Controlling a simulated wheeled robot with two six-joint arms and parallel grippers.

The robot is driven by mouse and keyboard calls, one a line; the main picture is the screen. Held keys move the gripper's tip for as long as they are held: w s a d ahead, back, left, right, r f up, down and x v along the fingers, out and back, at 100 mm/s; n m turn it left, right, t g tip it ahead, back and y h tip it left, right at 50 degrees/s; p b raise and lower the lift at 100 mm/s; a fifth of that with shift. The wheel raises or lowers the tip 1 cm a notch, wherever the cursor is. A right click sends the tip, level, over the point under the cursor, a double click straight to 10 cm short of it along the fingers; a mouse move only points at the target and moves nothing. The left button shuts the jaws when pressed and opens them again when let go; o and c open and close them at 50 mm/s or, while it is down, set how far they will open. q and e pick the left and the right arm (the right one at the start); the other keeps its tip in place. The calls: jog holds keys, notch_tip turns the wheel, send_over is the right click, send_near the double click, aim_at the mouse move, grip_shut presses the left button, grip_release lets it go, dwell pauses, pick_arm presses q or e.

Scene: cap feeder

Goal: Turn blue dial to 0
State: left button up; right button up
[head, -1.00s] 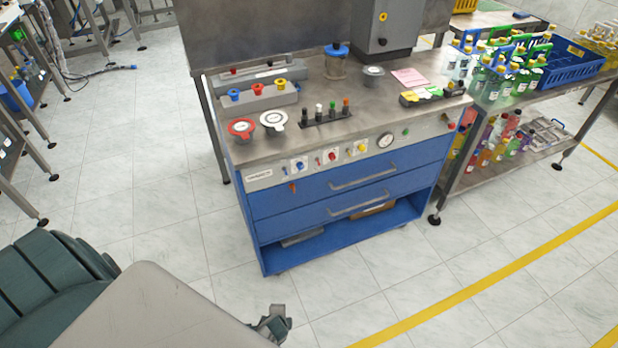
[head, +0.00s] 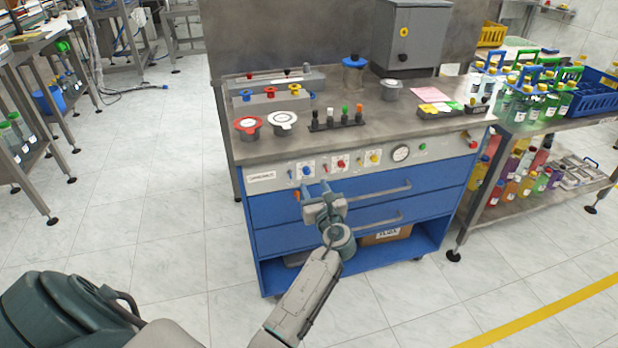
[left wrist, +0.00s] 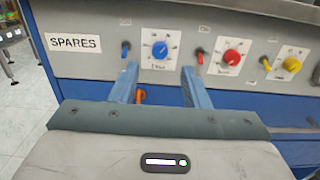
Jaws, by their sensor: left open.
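The blue dial (left wrist: 159,49) sits on a white plate on the grey control panel, and it also shows in the head view (head: 306,170). My left gripper (left wrist: 161,75) is open, with one finger on each side of the blue dial in the left wrist view. The fingers appear short of the panel, and I cannot tell that they touch anything. In the head view my left gripper (head: 318,190) is in front of the upper drawer, just below the dial. The dial's scale marks are too small to read. My right gripper is not in view.
A red dial (left wrist: 232,57) and a yellow dial (left wrist: 291,64) are to the right of the blue one. Small toggles (left wrist: 199,55) stand between them. An orange piece (left wrist: 140,96) is below the blue dial. A drawer handle (head: 385,193) juts out nearby.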

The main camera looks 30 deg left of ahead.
aim_at(307, 173)
pick_arm(q)
jog(key=x, duration=0.6)
jog(key=shift+f, duration=0.1)
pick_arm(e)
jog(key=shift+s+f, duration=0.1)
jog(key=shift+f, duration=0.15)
pick_arm(q)
grip_shut()
